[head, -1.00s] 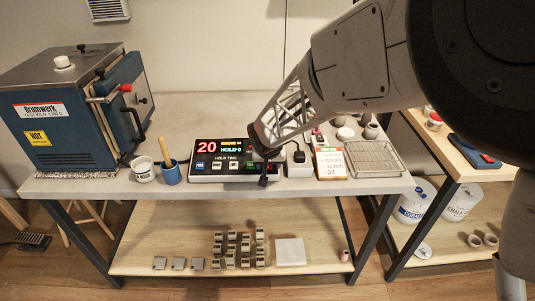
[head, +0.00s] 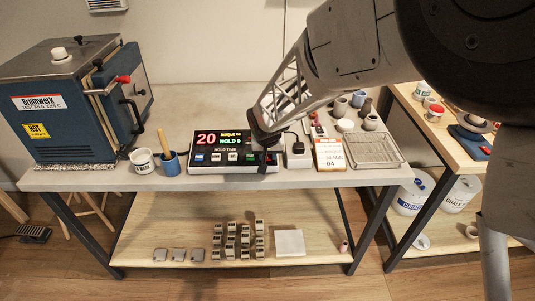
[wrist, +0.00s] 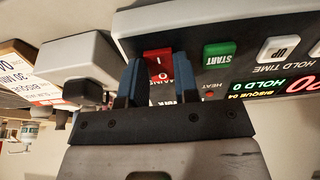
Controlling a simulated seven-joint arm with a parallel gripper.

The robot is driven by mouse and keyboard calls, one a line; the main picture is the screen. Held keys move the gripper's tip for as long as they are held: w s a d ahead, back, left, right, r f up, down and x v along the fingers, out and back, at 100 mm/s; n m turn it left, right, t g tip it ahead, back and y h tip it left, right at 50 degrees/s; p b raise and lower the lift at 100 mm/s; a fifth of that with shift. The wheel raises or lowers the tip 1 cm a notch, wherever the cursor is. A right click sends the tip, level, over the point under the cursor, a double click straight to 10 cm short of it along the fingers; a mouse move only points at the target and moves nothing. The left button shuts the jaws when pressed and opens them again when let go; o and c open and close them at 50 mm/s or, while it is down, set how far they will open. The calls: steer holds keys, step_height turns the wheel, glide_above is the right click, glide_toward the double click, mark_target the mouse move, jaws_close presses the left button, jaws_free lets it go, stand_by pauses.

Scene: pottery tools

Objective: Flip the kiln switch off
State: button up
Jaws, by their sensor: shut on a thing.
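The kiln controller (head: 213,169) is a black-faced box on the grey table, with lit digits reading 20 and HOLD 0. At its right end, a red rocker switch (wrist: 158,58) marked I and O shows in the wrist view. My gripper (wrist: 157,72) has its two blue fingers on either side of this switch, shut on it. In the head view my gripper (head: 265,148) covers the controller's right end and mostly hides the switch. I cannot tell which side of the rocker is pressed. The blue kiln (head: 70,120) stands at the table's left.
A green START button (wrist: 219,56) lies close beside the switch. A grey box with a black plug (head: 298,148) stands just right of the controller, then a card (head: 329,153) and a wire rack (head: 374,150). Two cups (head: 169,163) stand at its left.

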mark_target(268, 160)
steer(key=shift+w+g, duration=0.15)
steer(key=shift+g, duration=0.95)
steer(key=o, duration=0.9)
steer(key=shift+r, duration=0.1)
steer(key=shift+r, duration=0.1)
steer(key=r, duration=0.5)
steer(key=s+r, duration=0.1)
steer(key=r, duration=0.1)
steer(key=shift+r, duration=0.25)
steer(key=shift+r, duration=0.1)
